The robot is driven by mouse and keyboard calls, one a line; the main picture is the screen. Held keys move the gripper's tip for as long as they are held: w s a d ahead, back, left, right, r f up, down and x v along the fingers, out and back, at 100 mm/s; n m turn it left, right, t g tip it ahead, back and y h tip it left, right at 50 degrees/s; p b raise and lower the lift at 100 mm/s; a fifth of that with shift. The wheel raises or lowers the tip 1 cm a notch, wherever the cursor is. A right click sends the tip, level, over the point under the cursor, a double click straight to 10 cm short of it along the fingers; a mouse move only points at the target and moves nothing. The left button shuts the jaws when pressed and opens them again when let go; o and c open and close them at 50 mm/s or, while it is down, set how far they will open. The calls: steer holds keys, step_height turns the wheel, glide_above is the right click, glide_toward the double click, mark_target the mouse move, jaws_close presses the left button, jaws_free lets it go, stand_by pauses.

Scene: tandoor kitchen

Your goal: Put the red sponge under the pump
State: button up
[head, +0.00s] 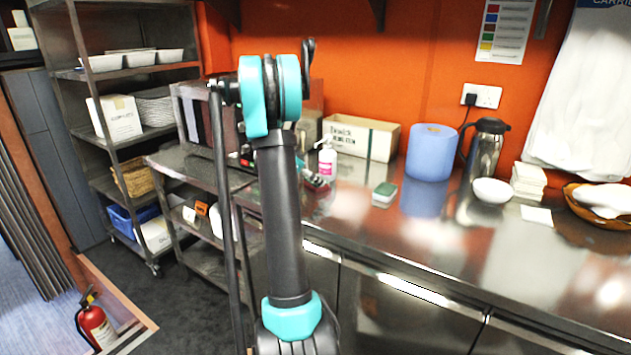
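A white pump bottle with a pink label (327,160) stands upright on the steel counter, just right of my arm. What looks like part of my gripper (317,181) shows low in front of the bottle, small and mostly behind my arm. I cannot tell whether its fingers are open or shut, or whether it touches the bottle. I cannot make out a red sponge; my arm hides part of the counter. A dark green sponge-like block with a pale base (385,192) lies on the counter to the right of the bottle.
A blue cylinder (431,153), a steel jug (485,153), a white bowl (492,191) and a wooden dish (575,203) stand to the right. A cardboard box (361,138) is behind the bottle. The counter front (440,245) is clear. Steel shelves (75,75) stand left.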

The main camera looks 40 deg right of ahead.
steer(key=v, duration=1)
steer(key=s+a+f+n+t+y, duration=0.1)
steer(key=s+a+f+n+y, duration=0.2)
steer(key=s+a, duration=0.6)
steer(key=s+a+f+n+t+y, duration=0.1)
steer(key=s+a+f+n+y, duration=0.2)
steer(key=s+a+f+n, duration=0.4)
steer(key=s+a+f+n+t+y, duration=0.2)
steer(key=s+a+f+n, duration=0.3)
steer(key=a, duration=1.3)
steer(key=s+n+y, duration=0.1)
steer(key=s+n, duration=0.2)
steer(key=s, duration=0.4)
steer(key=shift+s+a+f, duration=0.2)
steer(key=shift+a+f, duration=0.1)
steer(key=shift+a, duration=0.05)
